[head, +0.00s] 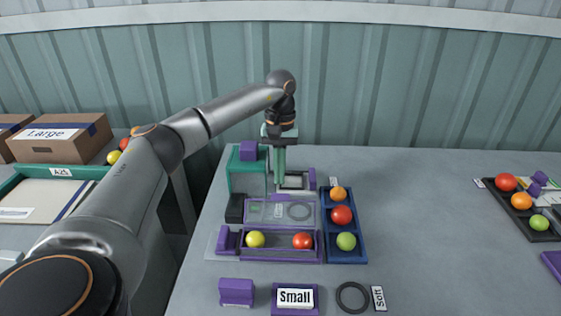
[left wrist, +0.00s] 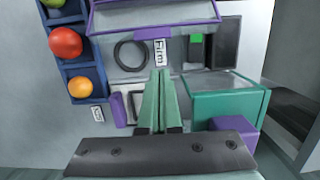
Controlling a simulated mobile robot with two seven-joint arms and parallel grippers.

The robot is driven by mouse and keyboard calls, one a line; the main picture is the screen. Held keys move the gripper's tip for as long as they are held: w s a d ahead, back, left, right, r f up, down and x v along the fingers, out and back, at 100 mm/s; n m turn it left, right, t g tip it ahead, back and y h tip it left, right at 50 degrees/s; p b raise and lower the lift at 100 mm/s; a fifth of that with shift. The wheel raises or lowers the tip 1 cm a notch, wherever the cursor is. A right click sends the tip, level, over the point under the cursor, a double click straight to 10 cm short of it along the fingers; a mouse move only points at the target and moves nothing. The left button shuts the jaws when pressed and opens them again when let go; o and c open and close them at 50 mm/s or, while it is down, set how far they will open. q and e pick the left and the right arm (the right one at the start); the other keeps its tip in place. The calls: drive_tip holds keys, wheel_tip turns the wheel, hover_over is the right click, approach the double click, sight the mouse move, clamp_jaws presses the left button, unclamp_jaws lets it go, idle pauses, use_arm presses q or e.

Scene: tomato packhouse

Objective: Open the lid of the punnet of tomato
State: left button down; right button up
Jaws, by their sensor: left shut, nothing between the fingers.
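The punnet (head: 270,259) is a purple-edged tray on the bench holding a yellow tomato (head: 255,240) and a red tomato (head: 302,241). Its clear, purple-edged lid (head: 262,201) shows behind the tray and seems raised at the back edge; I cannot tell its exact angle. The lid edge also shows at the top of the left wrist view (left wrist: 150,31). My left gripper (head: 280,174) is behind the punnet, pointing down, with its green fingers together and empty. In the left wrist view its fingertips (left wrist: 160,73) are apart from the lid. My right gripper is not in view.
A green box (head: 246,176) with a purple block stands left of my gripper. A blue tray (head: 357,250) of tomatoes lies right of the punnet. A black ring (left wrist: 130,55) and a Film label (left wrist: 161,52) lie behind the lid.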

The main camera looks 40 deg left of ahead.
sight(280, 209)
use_arm(q)
drive_tip(key=f, duration=0.4)
drive_tip(key=shift+s+d, duration=0.2)
drive_tip(key=shift+s, duration=0.05)
drive_tip(key=shift+s+d+r, duration=0.35)
drive_tip(key=shift+r, duration=0.25)
drive_tip(key=shift+s+d+r, duration=0.3)
drive_tip(key=shift+s+r, duration=0.05)
drive_tip(key=shift+r, duration=0.2)
drive_tip(key=shift+s+d+r, duration=0.2)
drive_tip(key=shift+s+r, duration=0.05)
drive_tip(key=shift+r, duration=0.15)
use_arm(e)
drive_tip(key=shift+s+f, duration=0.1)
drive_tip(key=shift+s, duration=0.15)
